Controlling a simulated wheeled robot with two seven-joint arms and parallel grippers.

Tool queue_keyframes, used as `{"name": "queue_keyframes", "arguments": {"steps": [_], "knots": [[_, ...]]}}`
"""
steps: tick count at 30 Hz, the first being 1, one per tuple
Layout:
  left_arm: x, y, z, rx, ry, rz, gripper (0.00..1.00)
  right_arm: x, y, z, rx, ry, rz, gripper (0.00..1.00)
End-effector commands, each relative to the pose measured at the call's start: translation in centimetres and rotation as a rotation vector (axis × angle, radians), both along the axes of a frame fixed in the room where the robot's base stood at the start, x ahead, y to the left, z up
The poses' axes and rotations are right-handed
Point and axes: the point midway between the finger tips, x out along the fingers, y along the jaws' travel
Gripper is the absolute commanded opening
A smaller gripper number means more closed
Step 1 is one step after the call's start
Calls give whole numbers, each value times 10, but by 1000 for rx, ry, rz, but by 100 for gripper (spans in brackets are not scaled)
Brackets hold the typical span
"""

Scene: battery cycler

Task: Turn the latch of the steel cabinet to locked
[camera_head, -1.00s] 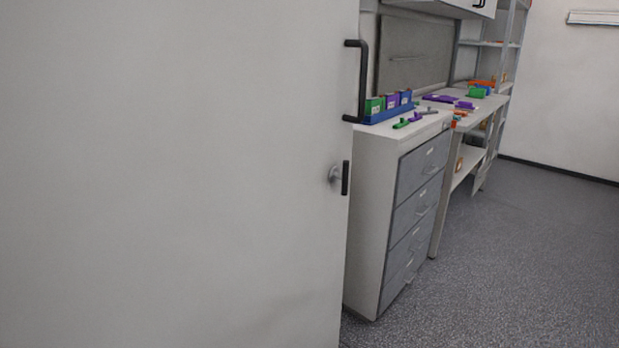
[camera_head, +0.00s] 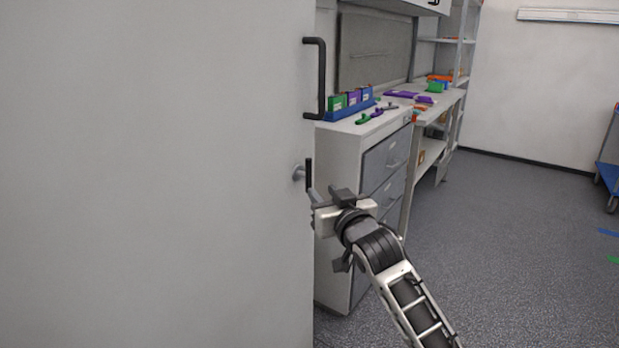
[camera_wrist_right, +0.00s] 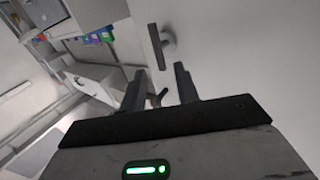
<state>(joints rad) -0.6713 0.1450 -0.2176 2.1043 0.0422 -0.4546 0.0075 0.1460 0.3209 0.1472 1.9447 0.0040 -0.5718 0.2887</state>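The steel cabinet (camera_head: 160,180) shows as a large pale door filling the left of the head view. Its latch (camera_head: 309,176) is a short black bar on a round grey base near the door's right edge, standing upright. My right gripper (camera_head: 325,195) is just below and right of the latch, apart from it as far as I can see. In the right wrist view the latch (camera_wrist_right: 155,46) lies beyond the fingertips, and my right gripper (camera_wrist_right: 160,82) is open, with nothing held between its fingers. My left gripper is not in view.
A black pull handle (camera_head: 320,78) juts out above the latch. A drawer unit (camera_head: 338,225) with a blue rack (camera_head: 350,108) of boxes on top stands right beside the cabinet, behind my right arm. The floor (camera_head: 500,250) to the right is open.

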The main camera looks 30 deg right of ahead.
Motion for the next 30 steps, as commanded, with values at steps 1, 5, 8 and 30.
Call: {"name": "queue_keyframes", "arguments": {"steps": [1, 5, 8, 30], "knots": [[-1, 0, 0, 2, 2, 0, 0, 12, -2, 2, 0, -1, 0, 31], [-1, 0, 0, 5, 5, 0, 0, 39, -8, 2, 0, -1, 0, 31], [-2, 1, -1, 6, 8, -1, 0, 57, -11, 1, -1, 0, 0, 31], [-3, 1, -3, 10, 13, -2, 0, 87, -17, -1, -1, 1, 2, 0]]}}
